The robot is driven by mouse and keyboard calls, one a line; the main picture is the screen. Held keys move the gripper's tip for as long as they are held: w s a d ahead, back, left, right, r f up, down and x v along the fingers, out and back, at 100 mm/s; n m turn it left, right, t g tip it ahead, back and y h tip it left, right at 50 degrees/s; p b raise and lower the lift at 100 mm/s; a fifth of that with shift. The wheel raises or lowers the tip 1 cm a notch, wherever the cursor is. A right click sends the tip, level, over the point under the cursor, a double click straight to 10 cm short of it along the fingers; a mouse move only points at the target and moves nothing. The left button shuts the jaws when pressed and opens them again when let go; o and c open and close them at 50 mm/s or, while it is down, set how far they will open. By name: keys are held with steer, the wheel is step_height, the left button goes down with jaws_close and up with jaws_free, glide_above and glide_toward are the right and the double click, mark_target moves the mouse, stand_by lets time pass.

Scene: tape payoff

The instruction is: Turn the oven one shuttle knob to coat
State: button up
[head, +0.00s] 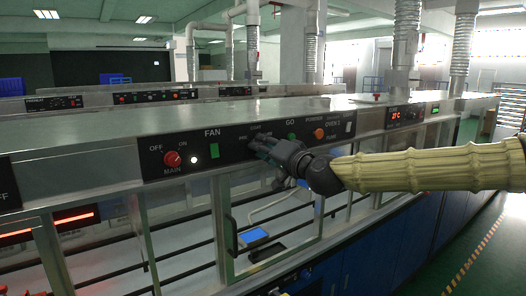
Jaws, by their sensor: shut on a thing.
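My gripper (259,145) is at the panel between the FAN switch and the GO button, shut on the shuttle knob. The fingers hide the knob, so which way it points cannot be told. The COAT label shows just above the fingers and the PRE label to their left. A further label on the right is partly covered. My arm comes in from the right.
Near my gripper are the red MAIN knob (172,158), a green FAN switch (214,151), an orange POWDER knob (319,134) and a white switch (348,127). Glass-fronted bays lie below. A red display (395,114) is further right. The floor at right is open.

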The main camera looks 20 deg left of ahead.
stand_by(0.3)
steer(key=o, duration=1.1)
steer(key=shift+c, duration=0.2)
steer(key=shift+d+f, duration=0.1)
steer(key=v, duration=0.8)
